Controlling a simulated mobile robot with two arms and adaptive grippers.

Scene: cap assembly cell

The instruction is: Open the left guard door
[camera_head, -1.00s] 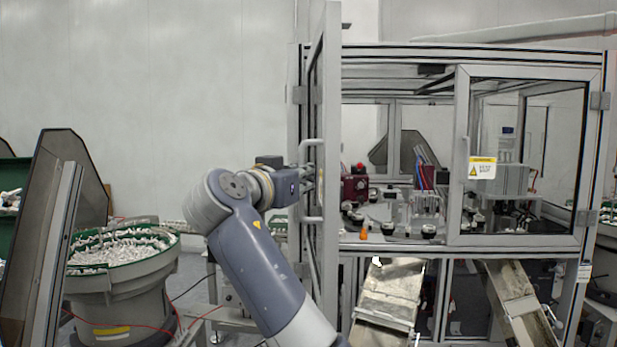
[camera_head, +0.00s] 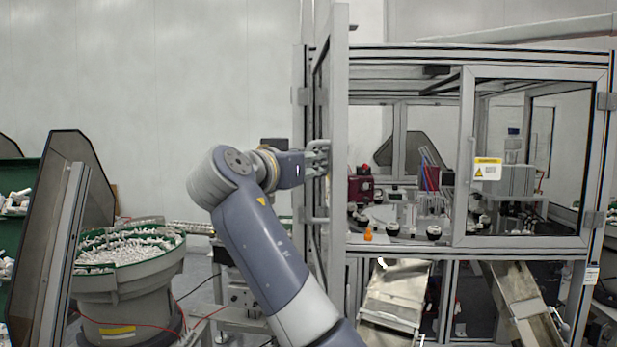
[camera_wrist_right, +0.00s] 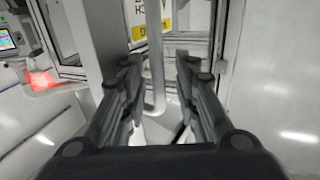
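The left guard door (camera_head: 339,110) stands swung out from the machine and shows nearly edge-on in the head view. In the right wrist view the grey handle bar (camera_wrist_right: 155,55) runs upright between the two fingers of this gripper (camera_wrist_right: 160,70). Gaps show on both sides of the bar, so the gripper is open around it. My left gripper is not in view.
The right guard door (camera_head: 467,160), with a yellow warning label (camera_head: 487,169), is closed. A bowl feeder (camera_head: 120,270) with white parts and a tilted dark panel (camera_head: 65,200) stand at the left. Chutes (camera_head: 398,292) are below the machine.

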